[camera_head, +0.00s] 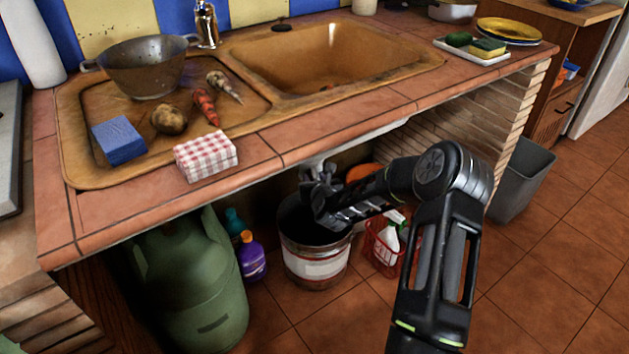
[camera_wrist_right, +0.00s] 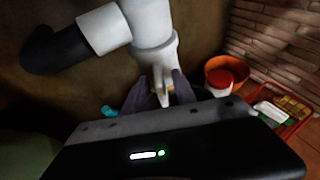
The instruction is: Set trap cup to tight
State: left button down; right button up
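The white sink trap hangs under the counter; its pipe (camera_wrist_right: 110,27) and lower body (camera_wrist_right: 154,38) show large in the right wrist view. A narrow pale piece at the bottom, seemingly the trap cup (camera_wrist_right: 166,82), lies between the fingers of my right gripper (camera_wrist_right: 161,90). The fingers are apart, one on each side of it; contact is not clear. The cup's setting cannot be read. In the head view my right gripper (camera_head: 320,188) is under the counter edge, above a bucket, and the trap is mostly hidden. My left gripper is not in view.
The bucket (camera_head: 315,267) stands below the gripper. A green gas cylinder (camera_head: 193,285), a purple bottle (camera_head: 251,258) and a red basket (camera_head: 384,247) are beside it. The tiled counter edge (camera_head: 262,160) overhangs the arm. A grey bin (camera_head: 524,178) stands right; floor in front is clear.

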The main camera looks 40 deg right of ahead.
jog(key=shift+c, duration=0.4)
grip_shut()
dwell(1.0)
